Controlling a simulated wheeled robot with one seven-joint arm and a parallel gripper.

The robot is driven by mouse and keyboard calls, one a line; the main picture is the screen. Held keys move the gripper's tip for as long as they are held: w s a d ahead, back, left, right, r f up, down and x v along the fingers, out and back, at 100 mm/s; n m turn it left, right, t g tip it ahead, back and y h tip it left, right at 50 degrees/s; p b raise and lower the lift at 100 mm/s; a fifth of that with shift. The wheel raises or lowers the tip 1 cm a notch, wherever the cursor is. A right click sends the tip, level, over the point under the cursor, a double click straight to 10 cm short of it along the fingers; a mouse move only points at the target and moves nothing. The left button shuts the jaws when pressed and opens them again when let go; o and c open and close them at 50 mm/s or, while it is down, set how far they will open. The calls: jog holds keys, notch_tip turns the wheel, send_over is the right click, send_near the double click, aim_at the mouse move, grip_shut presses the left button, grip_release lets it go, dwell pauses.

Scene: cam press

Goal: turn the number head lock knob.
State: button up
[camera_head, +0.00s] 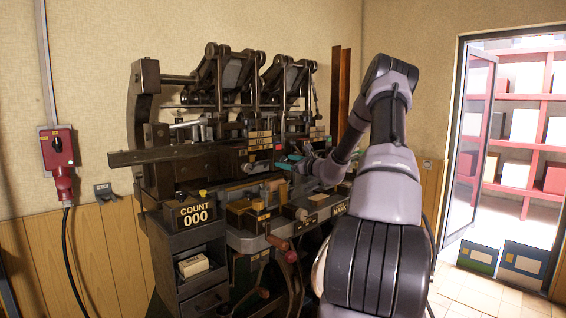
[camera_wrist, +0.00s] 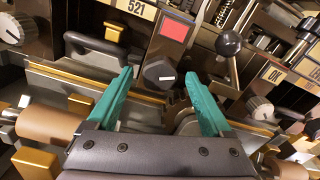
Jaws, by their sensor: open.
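My gripper (camera_wrist: 158,76) is open, its two teal fingers apart and nothing held between them. In the head view my gripper (camera_head: 290,161) is at the middle of the machine's front. In the wrist view a dark round knob (camera_wrist: 159,73) with a white mark shows between the fingertips, below a red square on a dark slanted block. It appears to lie beyond the tips; I cannot tell if they touch it. I see no label naming it as the lock knob. In the head view the fingers and arm hide this area.
The wrist view also shows a grey knob (camera_wrist: 260,107) by an OK plate, a ball-topped lever (camera_wrist: 229,45), a dark handle (camera_wrist: 97,48) and a brown cylinder (camera_wrist: 50,123) close by. A cabinet marked COUNT 000 (camera_head: 195,215) stands at left. An open doorway is at right.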

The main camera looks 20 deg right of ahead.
jog(key=shift+x, duration=1.15)
grip_shut()
